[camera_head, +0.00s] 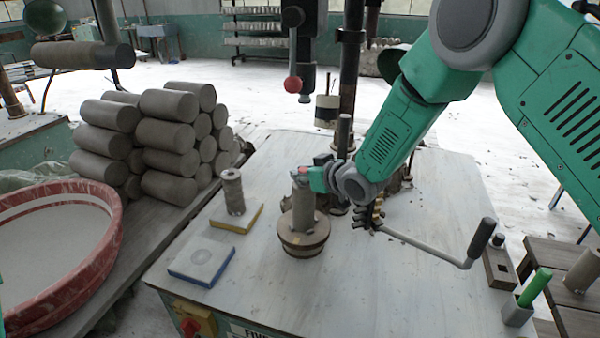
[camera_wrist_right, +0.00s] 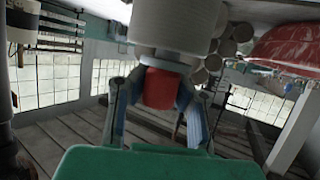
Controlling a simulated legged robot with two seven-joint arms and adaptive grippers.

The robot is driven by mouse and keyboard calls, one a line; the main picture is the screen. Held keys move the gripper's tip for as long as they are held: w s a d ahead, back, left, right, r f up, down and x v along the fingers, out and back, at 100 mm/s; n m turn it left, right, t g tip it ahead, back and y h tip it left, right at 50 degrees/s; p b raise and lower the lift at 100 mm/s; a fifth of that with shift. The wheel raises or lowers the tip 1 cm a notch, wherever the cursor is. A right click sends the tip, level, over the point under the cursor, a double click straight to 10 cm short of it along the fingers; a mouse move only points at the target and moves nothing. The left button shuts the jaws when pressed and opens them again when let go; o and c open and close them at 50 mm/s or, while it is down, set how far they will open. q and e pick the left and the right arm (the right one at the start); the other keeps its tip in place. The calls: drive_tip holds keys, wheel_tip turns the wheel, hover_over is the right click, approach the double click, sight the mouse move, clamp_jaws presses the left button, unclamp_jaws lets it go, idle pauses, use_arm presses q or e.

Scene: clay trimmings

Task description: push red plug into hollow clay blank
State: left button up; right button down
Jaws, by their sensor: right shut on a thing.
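The hollow clay blank (camera_head: 303,212) is a grey-brown cylinder standing upright on a round wheel head (camera_head: 303,240) in the middle of the table. My right gripper (camera_head: 302,174) reaches in from the right, at the blank's top end. It is shut on the red plug, which shows in the right wrist view (camera_wrist_right: 160,90) between the two fingers (camera_wrist_right: 158,100). There, the plug is in line with the blank's pale end (camera_wrist_right: 175,25). The plug appears at or very near the blank's mouth; how deep it sits, I cannot tell. My left gripper is out of view.
A thinner clay cylinder (camera_head: 233,192) stands on a yellow-edged pad, beside a blue-edged pad (camera_head: 203,262). Clay cylinders (camera_head: 167,134) are stacked at left behind a red-rimmed tub (camera_head: 100,262). A crank handle (camera_head: 481,237) and green-handled tool (camera_head: 535,288) are at right. The table's front is clear.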

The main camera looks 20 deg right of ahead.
drive_tip(key=shift+f, duration=0.25)
drive_tip(key=c, duration=1.5)
unclamp_jaws()
drive_tip(key=shift+o, duration=0.2)
drive_tip(key=shift+s, duration=0.1)
drive_tip(key=v, duration=1.1)
drive_tip(key=shift+s+d, duration=0.2)
drive_tip(key=shift+s, duration=0.15)
drive_tip(key=shift+r, duration=0.1)
